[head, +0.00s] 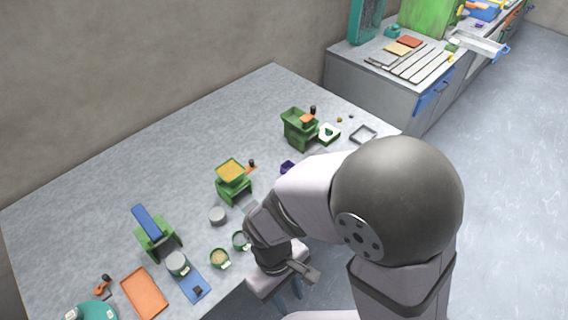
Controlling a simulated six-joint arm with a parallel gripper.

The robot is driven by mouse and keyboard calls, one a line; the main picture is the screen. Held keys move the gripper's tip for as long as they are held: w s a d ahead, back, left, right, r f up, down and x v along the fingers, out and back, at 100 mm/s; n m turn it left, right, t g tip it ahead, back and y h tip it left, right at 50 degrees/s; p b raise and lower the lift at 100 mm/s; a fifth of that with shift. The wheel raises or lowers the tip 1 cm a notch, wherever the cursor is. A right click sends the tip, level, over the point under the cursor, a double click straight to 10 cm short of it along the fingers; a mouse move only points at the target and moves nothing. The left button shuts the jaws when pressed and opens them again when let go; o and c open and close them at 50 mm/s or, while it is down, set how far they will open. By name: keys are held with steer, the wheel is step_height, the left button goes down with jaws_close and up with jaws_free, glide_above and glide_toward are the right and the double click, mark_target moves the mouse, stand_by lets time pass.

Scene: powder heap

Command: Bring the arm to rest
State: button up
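My arm reaches from the right side of the head view over the near edge of the grey table (90,205). My gripper (289,294) hangs at the table's near edge, just right of the small round containers. It points downward and is seen from above and behind. Its fingertips are small and partly hidden by the wrist, so I cannot tell how far apart they are. I see nothing clearly held in it.
Green machines (232,180) stand behind. An orange tray (144,293) lies left. Open floor (510,170) is right of the table.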

steer(key=w+d+r+m+t+y, duration=0.1)
steer(key=w+d+r+m, duration=0.1)
steer(key=d, duration=0.5)
steer(key=w+d+r+m+t+y+b, duration=0.1)
steer(key=w+d+r+m, duration=0.1)
steer(key=w+d+m, duration=0.3)
steer(key=shift+d+r+m, duration=0.2)
steer(key=shift+d+m, duration=0.7)
steer(key=shift+d, duration=0.05)
